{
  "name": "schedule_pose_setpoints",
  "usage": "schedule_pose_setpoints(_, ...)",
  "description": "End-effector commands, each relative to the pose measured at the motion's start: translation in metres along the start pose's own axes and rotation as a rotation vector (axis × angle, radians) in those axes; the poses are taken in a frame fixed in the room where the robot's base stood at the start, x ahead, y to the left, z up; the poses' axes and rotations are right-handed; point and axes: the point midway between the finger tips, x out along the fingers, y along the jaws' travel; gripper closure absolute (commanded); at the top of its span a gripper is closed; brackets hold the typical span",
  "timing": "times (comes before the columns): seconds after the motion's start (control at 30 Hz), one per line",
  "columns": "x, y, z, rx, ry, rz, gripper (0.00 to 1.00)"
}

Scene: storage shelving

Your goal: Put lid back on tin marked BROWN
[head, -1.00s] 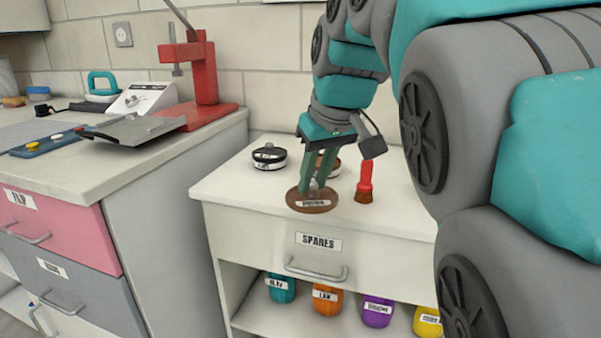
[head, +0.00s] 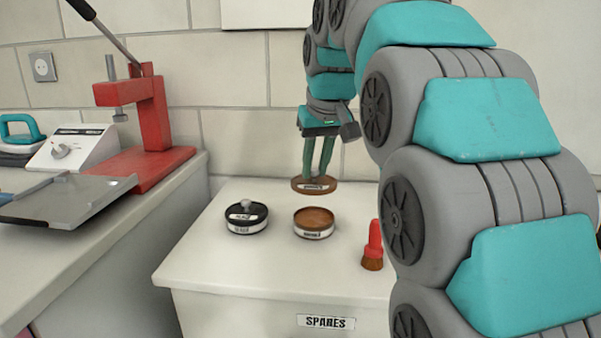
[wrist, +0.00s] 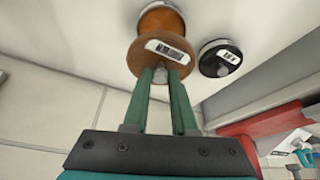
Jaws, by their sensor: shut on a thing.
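The brown lid (head: 300,187), a flat round disc with a white label, is held by its knob in my gripper (head: 316,175). It is raised above the cabinet top and appears just above the tin in the head view. The open brown tin (head: 314,222) stands upright on the cabinet, its label too small to read surely. In the wrist view, the lid (wrist: 143,62) is at my gripper's fingertips (wrist: 161,76). The tin (wrist: 160,17) shows past it, partly hidden, so the lid is apart from the tin.
A black lidded tin (head: 246,218) stands left of the brown tin. A red-handled brush (head: 373,245) stands to the right, near my arm. The cabinet top (head: 215,275) is clear in front. A red press (head: 150,115) is on the left counter.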

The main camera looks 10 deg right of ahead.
Motion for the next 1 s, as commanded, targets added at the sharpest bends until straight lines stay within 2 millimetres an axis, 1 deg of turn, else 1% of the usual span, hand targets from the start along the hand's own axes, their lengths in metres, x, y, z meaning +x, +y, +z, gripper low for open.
schedule_pose_setpoints(0.27,0.009,0.002,0.004,0.005,-0.001,0.002,1.00)
schedule_pose_setpoints(0.8,0.051,0.001,0.021,0.005,-0.001,0.001,1.00)
schedule_pose_setpoints(1.0,0.059,0.001,0.024,0.004,-0.001,0.001,1.00)
